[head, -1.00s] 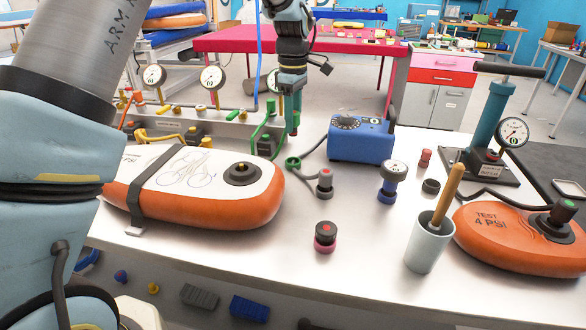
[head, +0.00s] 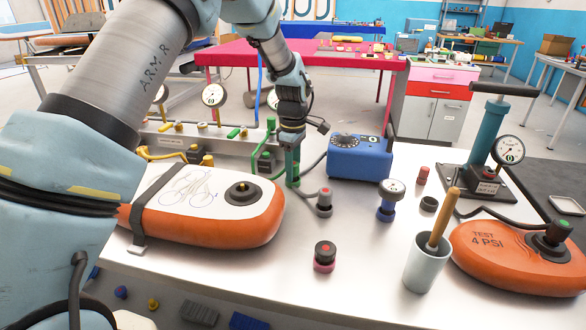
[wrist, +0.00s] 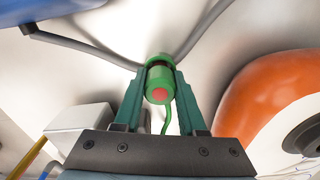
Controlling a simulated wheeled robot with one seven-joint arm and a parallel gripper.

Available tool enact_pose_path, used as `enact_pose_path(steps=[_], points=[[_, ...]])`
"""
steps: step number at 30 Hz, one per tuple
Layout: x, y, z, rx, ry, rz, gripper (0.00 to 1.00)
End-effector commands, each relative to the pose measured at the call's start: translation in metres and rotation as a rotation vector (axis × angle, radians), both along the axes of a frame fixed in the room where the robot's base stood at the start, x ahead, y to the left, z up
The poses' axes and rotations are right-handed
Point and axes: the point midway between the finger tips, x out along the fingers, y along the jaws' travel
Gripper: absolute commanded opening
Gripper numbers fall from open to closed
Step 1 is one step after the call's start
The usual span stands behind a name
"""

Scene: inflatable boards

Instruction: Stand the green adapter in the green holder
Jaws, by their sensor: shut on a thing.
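My gripper (head: 292,182) points down at the tabletop between the orange-edged board and the blue pump box. In the wrist view its two dark green fingers (wrist: 160,92) are shut on the green adapter (wrist: 159,76), a short green cylinder with a red round end facing the camera. In the head view the fingers mostly hide the adapter. A green ring-like piece lay on the table here earlier.
The white-topped orange board (head: 250,228) lies close at the left, the blue pump box (head: 358,157) at the right. A grey hose (wrist: 85,47) runs to the fingertips. A grey red-topped fitting (head: 324,200) stands nearby. A rail with gauges and coloured levers is behind.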

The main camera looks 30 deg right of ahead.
Motion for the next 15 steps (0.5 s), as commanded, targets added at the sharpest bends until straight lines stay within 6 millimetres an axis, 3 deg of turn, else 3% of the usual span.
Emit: enact_pose_path(steps=[2,3,10,15], points=[[-0.0002,0.0,-0.0033,0.001,0.001,0.0,0.0],[-0.0002,-0.0001,-0.0022,0.0,0.0,0.0,0.44],[-0.0002,0.0,-0.0021,0.001,0.001,0.0,0.7],[-0.0001,0.0,-0.002,0.001,0.001,0.0,0.7]])
